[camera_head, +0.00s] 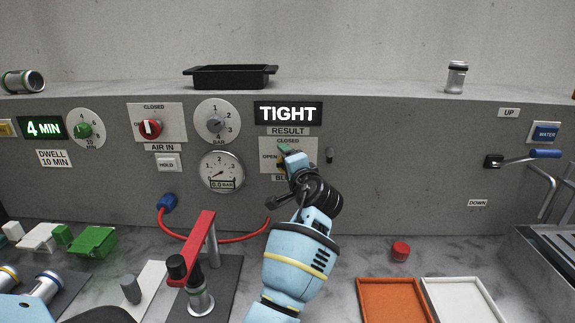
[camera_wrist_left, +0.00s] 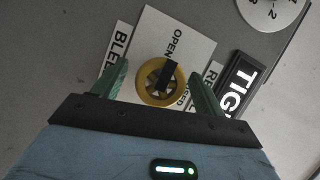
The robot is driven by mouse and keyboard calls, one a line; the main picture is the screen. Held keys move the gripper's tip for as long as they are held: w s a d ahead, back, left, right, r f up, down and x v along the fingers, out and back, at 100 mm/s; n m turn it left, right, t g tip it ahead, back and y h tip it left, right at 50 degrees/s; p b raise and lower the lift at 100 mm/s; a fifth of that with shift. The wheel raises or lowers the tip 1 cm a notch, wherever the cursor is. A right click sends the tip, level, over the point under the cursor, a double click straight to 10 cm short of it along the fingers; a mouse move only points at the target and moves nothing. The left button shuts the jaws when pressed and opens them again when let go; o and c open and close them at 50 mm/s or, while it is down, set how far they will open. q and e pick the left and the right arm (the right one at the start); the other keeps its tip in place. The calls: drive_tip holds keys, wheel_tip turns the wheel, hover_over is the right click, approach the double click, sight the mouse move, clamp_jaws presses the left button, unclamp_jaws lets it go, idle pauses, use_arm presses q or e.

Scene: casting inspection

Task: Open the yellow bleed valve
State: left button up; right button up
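The yellow bleed valve (camera_wrist_left: 146,93) is a round knob with a black bar across it, on a white plate marked OPEN and CLOSED. In the left wrist view the bar's upper end lies near the word OPEN. My left gripper (camera_head: 285,158) is at this plate in the head view, where it hides most of the valve. In the wrist view its two green fingers stand on either side of the knob, with a gap visible on both sides. It looks open and not touching the knob. My right gripper is not in view.
The RESULT display (camera_head: 288,112) reads TIGHT. The pressure gauge (camera_head: 221,171) left of the plate shows 0.0 bar. A red AIR IN knob (camera_head: 150,128) sits further left. A red clamp arm (camera_head: 192,248) and a red hose (camera_head: 236,241) stand near my left arm.

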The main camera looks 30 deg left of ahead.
use_arm(q)
drive_tip(key=v, duration=0.7)
drive_tip(key=shift+s+d, duration=0.3)
idle(0.6)
